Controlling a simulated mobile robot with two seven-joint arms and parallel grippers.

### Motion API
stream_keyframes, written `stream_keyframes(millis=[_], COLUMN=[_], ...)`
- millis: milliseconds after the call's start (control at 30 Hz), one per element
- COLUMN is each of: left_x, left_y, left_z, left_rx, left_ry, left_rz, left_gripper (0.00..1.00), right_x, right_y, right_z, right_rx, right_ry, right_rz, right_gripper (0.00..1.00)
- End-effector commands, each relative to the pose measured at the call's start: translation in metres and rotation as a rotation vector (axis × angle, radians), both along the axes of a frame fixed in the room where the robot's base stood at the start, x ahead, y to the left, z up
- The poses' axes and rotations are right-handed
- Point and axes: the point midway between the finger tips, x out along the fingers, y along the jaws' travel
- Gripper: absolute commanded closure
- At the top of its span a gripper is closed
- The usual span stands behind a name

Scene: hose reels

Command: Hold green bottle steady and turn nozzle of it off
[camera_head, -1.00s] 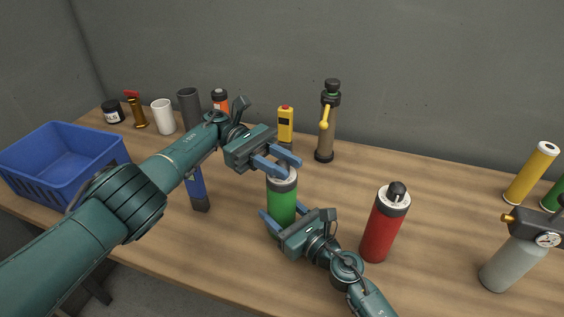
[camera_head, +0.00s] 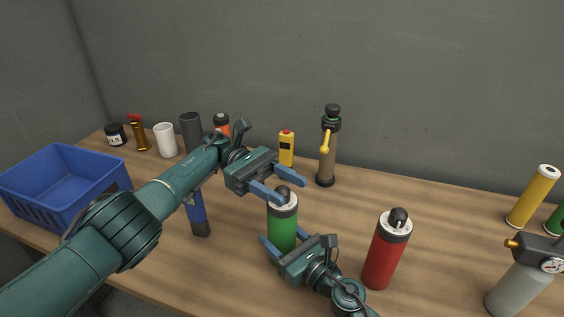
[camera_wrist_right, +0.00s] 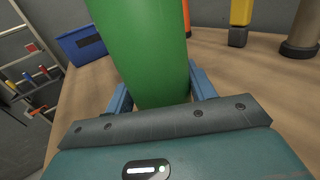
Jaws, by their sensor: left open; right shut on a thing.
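The green bottle (camera_head: 283,228) stands upright on the wooden table, with a pale top band and a dark nozzle (camera_head: 282,195) on top. My right gripper (camera_head: 281,247) is shut on the lower part of the bottle; in the right wrist view the green body (camera_wrist_right: 148,50) fills the space between its blue fingers. My left gripper (camera_head: 284,187) is open, its two fingers at the height of the nozzle. The nozzle shows between or just beside the fingers; I cannot tell whether they touch it.
A red bottle (camera_head: 385,255) stands to the right, a grey bottle with a gauge (camera_head: 520,285) farther right. A yellow device (camera_head: 287,148) and a brown cylinder (camera_head: 326,160) stand behind. A blue crate (camera_head: 62,188) is at the left.

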Motion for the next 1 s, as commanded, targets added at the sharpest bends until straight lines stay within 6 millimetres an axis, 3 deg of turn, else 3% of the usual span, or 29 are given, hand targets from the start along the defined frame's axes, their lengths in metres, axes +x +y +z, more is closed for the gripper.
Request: stream_keyframes(millis=[167, 300, 500, 700, 1000], left_x=[-0.001, -0.001, 0.000, -0.001, 0.000], left_y=[0.002, 0.001, 0.001, 0.001, 0.000], left_z=[0.018, 0.049, 0.080, 0.091, 0.091], left_rx=[0.000, -0.001, 0.001, 0.003, 0.003], left_ry=[-0.004, -0.006, -0.002, 0.000, 0.001], left_rz=[0.001, 0.001, 0.002, 0.002, 0.005], left_gripper=[0.51, 0.51, 0.51, 0.51, 0.51], right_x=[0.000, 0.000, 0.000, 0.000, 0.000], right_y=[-0.001, -0.001, -0.001, -0.001, -0.001], right_z=[0.000, 0.000, 0.000, 0.000, 0.000], right_rx=[-0.001, -0.001, -0.001, -0.001, -0.001], right_ry=[-0.001, -0.001, 0.001, 0.001, 0.001], right_rz=[-0.001, -0.001, -0.001, -0.001, -0.001], right_gripper=[0.76, 0.76, 0.76, 0.76, 0.76])
